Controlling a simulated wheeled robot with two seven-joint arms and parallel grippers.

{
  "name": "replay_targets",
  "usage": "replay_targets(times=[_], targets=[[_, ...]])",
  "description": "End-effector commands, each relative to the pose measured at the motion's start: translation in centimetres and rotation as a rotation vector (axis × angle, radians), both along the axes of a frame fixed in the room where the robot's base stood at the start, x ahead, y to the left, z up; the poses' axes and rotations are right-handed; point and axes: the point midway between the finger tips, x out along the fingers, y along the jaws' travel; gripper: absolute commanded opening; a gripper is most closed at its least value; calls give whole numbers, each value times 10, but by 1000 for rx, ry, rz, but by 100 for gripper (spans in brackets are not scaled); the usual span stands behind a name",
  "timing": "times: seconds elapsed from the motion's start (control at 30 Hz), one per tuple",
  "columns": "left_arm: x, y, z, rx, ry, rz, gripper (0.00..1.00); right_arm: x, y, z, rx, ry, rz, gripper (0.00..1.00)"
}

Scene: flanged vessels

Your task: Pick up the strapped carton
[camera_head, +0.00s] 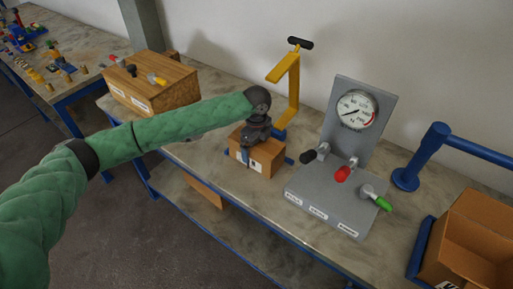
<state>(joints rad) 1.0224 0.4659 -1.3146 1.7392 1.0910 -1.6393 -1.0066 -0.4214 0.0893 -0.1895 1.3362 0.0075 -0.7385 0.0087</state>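The carton (266,159) is a small brown box on the bench, left of the grey gauge panel. A dark blue-grey strip runs down its front left side; I cannot tell if it is a strap or a finger. My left gripper (256,137) comes in on the green arm from the left and is directly over the carton, pointing down at its top. Its fingertips are hidden or too small to make out, so I cannot tell whether it grips the carton. My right gripper is not in view.
The gauge panel (343,150) with black, red and green levers stands close right of the carton. A yellow bracket (293,90) stands behind. A wooden box (152,83) with knobs is at left. A blue rail (432,150) and an open cardboard box (474,243) are at right.

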Motion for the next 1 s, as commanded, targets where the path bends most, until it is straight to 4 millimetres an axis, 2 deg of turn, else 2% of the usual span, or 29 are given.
replay_targets(times=[0.3,0.37,0.6,0.7,1.0], targets=[[0,0,-4,-1,-1,0,100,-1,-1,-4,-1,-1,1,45],[0,0,-4,-1,-1,0,90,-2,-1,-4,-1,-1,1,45],[0,0,-4,-1,-1,0,43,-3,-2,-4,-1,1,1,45],[1,0,-2,-2,-2,0,27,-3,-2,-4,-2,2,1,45],[1,0,0,-2,-2,0,27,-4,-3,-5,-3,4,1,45]])
